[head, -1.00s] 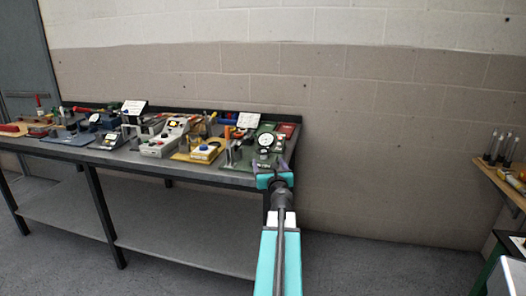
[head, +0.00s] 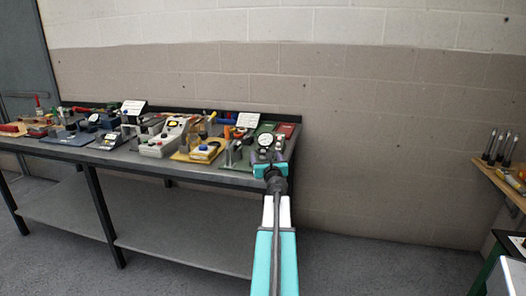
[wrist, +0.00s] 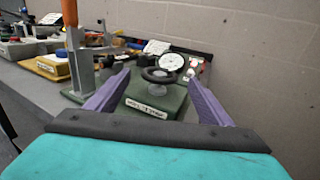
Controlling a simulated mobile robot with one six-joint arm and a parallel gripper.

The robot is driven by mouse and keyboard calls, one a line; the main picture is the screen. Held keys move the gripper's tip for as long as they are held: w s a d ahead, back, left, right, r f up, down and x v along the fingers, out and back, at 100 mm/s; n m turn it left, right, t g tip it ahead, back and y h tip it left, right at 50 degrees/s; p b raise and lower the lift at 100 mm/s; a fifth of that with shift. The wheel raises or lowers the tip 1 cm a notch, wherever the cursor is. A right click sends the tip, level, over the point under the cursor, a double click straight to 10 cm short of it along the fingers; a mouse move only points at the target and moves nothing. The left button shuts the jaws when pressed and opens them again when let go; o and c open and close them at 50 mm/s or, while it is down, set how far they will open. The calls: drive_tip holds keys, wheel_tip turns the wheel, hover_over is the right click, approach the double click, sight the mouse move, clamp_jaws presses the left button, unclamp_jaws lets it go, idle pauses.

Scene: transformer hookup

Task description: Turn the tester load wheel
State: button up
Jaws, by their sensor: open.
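The tester is a green box with a white label (wrist: 148,106) on its front. Its dark round load wheel (wrist: 158,75) sits on top, and a white round dial (wrist: 172,62) stands behind it; the dial also shows in the head view (head: 264,140). My gripper (wrist: 156,92) is open, with its purple fingers on either side of the tester in the wrist view. The wheel lies between and beyond the fingertips, and I see no finger closed on it. In the head view my gripper (head: 268,160) is at the bench's right end and hides much of the tester.
A grey press-like stand with an orange handle (wrist: 75,40) rises just left of my gripper. A yellow-based box (head: 204,152) and several instruments crowd the bench (head: 190,172) to the left. The wall is close behind. Floor right of the bench is clear.

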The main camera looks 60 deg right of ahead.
sight(263, 150)
drive_tip(key=shift+x, duration=3.1)
drive_tip(key=shift+c, duration=0.2)
drive_tip(key=c, duration=1)
